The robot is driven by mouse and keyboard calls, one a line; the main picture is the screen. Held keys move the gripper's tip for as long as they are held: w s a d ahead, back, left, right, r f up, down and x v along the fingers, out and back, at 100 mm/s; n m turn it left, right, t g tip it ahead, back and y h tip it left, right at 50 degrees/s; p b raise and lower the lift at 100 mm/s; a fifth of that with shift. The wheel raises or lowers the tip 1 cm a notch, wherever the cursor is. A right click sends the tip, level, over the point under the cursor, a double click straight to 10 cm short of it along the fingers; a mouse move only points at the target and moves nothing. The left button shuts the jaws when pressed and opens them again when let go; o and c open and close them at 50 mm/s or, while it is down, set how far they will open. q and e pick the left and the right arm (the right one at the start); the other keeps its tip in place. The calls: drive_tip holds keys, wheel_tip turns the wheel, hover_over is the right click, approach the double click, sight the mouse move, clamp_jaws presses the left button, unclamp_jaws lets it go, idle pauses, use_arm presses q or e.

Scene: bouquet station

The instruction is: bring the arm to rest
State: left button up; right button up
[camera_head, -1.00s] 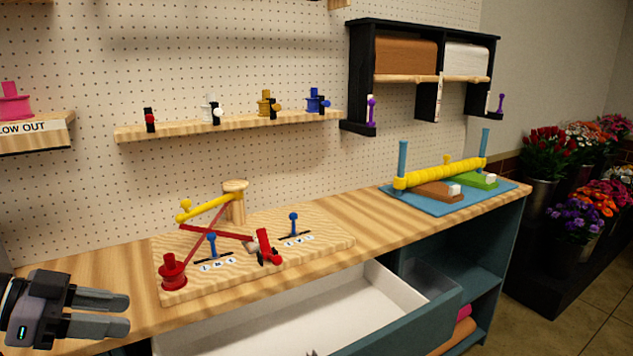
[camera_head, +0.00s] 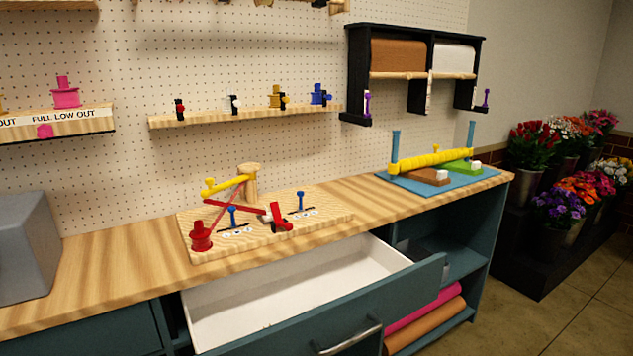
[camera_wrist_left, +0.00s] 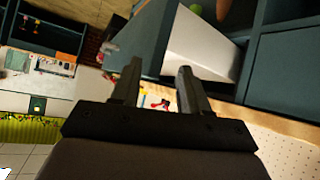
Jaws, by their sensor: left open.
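My left gripper (camera_wrist_left: 158,90) shows in the left wrist view with its two fingers apart and nothing between them. It is clear of the counter and is out of the head view. Behind the fingers, the wrist view shows a small red part, the wooden counter edge and the open drawer, turned by the camera's angle. My right gripper is in neither view.
The wooden counter (camera_head: 110,270) carries a board (camera_head: 335,222) with a red spool (camera_head: 201,237) and levers. A white drawer (camera_head: 300,295) stands open below it. A blue mat (camera_head: 400,183) with a yellow roller lies at right. A grey box (camera_head: 25,245) stands at left.

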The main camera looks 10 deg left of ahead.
use_arm(q)
drive_tip(key=s+d+f+n+y, duration=0.1)
drive_tip(key=s+d+f, duration=0.25)
drive_tip(key=f, duration=0.35)
drive_tip(key=s+d+f+n+y, duration=0.2)
drive_tip(key=s+f, duration=0.2)
drive_tip(key=f, duration=0.2)
drive_tip(key=s+d+f+t, duration=0.1)
drive_tip(key=s+d+f, duration=0.1)
drive_tip(key=s+d, duration=0.4)
drive_tip(key=shift+d+f+t+y, duration=0.3)
drive_tip(key=shift+d+f+t, duration=0.1)
drive_tip(key=shift+d, duration=0.15)
drive_tip(key=shift+s, duration=0.1)
